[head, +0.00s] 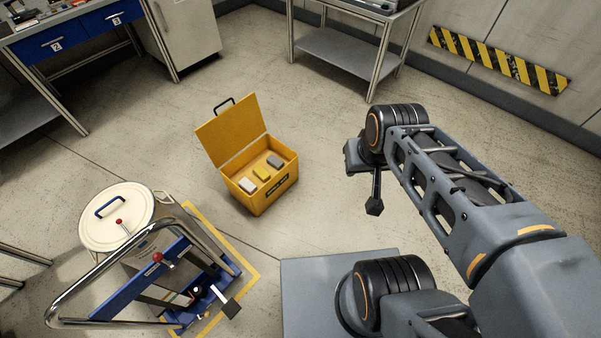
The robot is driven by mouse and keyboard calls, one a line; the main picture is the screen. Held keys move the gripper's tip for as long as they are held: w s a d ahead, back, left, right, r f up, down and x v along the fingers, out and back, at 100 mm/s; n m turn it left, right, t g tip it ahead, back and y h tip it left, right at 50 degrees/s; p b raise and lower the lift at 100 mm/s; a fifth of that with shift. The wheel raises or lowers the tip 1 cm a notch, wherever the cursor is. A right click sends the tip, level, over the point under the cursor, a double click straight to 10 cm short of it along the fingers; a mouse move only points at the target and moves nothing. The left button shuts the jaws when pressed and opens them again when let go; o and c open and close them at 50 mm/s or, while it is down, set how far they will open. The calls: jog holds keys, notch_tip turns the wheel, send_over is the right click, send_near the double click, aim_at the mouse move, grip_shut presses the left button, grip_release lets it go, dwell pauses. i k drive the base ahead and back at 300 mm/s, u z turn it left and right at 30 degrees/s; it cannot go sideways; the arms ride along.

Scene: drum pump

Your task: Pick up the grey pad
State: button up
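The grey pad (275,161) lies inside an open yellow box (284,190) on the floor, at the right end of a row of three pads. A yellow pad (261,173) is in the middle and a whitish pad (247,186) is at the left. My gripper (375,206) hangs pointing down to the right of the box, well apart from it. It shows small and dark, and I cannot tell whether its fingers are open or shut. Nothing is visible in it.
The box's lid (231,131) stands raised at its back left. A cream drum (117,217) and a blue cart (190,280) with a bent metal handle stand at lower left. A metal table (345,55) is at the back. The floor between box and gripper is clear.

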aim_at(272, 160)
jog(key=u, duration=0.35)
jog(key=k, duration=0.3)
jog(key=z, duration=1.15)
jog(key=i, duration=1.4)
jog(key=u, duration=0.8)
jog(key=i, duration=0.8)
jog(key=u, duration=1.4)
jog(key=i, duration=0.5)
jog(key=u, duration=0.4)
